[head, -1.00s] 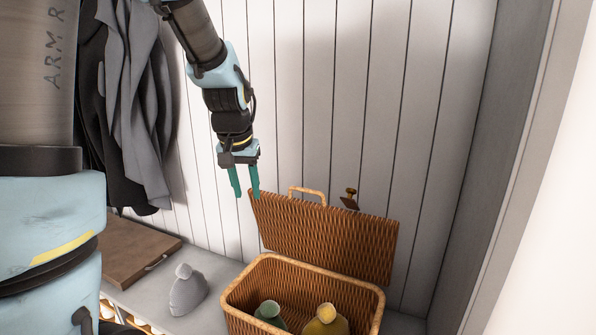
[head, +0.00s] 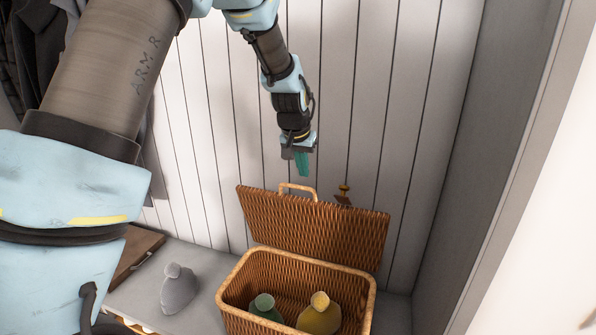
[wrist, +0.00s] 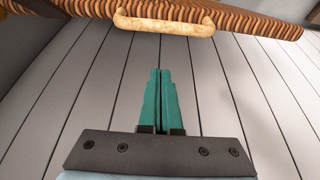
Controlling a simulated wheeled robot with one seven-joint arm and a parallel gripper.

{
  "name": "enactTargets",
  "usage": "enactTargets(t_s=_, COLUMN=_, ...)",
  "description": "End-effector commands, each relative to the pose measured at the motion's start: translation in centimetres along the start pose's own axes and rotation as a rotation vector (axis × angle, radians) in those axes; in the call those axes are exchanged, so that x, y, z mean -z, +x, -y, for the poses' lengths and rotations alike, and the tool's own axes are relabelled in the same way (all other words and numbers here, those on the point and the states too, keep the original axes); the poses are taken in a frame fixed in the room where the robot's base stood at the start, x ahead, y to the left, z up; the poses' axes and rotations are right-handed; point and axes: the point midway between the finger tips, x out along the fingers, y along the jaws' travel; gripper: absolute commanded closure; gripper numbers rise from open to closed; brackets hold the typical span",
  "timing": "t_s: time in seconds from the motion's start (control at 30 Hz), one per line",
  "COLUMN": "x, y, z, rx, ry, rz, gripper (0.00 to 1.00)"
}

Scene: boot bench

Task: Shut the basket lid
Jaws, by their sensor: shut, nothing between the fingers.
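The wicker basket (head: 228,291) stands on the bench with its lid (head: 315,226) raised, leaning back toward the panelled wall. The lid has a pale handle (head: 297,187) on its upper edge. In the wrist view the lid's edge (wrist: 250,17) and its handle (wrist: 165,22) cross the top of the picture. My gripper (head: 303,174) is shut and empty, with green fingers pointing down, above the lid's upper edge near the handle. The wrist view shows the fingertips (wrist: 160,72) together, apart from the handle.
A green hat (head: 265,306) and a yellow hat (head: 320,314) lie inside the basket. A grey hat (head: 178,288) sits on the bench to the left, near a brown board (head: 135,252). A brass hook (head: 344,192) is on the wall behind the lid. A grey side panel stands at right.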

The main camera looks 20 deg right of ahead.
Motion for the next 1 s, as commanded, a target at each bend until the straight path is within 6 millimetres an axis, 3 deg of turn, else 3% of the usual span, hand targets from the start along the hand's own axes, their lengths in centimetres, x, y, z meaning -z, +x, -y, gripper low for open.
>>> enactTargets(t_s=0.3, x=-3.3, y=-1.0, z=0.0, rx=0.000, ry=-0.002, rz=0.000, gripper=1.00)
enactTargets(t_s=1.0, x=-4.4, y=-0.7, z=0.0, rx=0.000, ry=-0.001, rz=-0.001, gripper=1.00)
